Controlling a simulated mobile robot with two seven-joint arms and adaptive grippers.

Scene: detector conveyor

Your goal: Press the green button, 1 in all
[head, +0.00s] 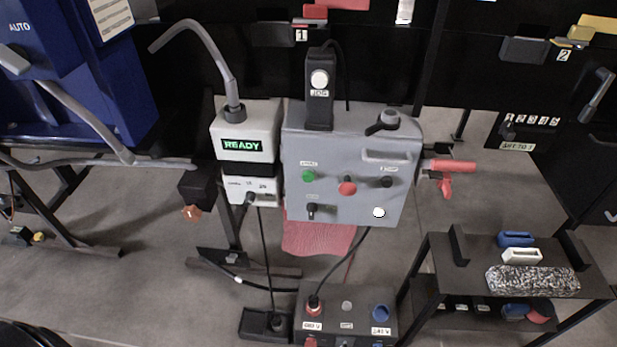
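The green button (308,176) is on the upper left of the sloped front of a grey control box (345,150), in the middle of the head view. It is unobstructed, and nothing touches it. A red button (347,188) is to its right, with a black knob (387,182) further right. A black switch (312,209) is below the green button, and a white round button (379,212) is at the lower right. Neither of my grippers shows in the head view.
A white unit with a lit READY display (241,145) stands left of the box. A black jog pendant (320,90) rises behind the box's top edge. A red-handled tool (447,172) sticks out at its right. Below are a socket box (347,312) and a dark shelf (470,248).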

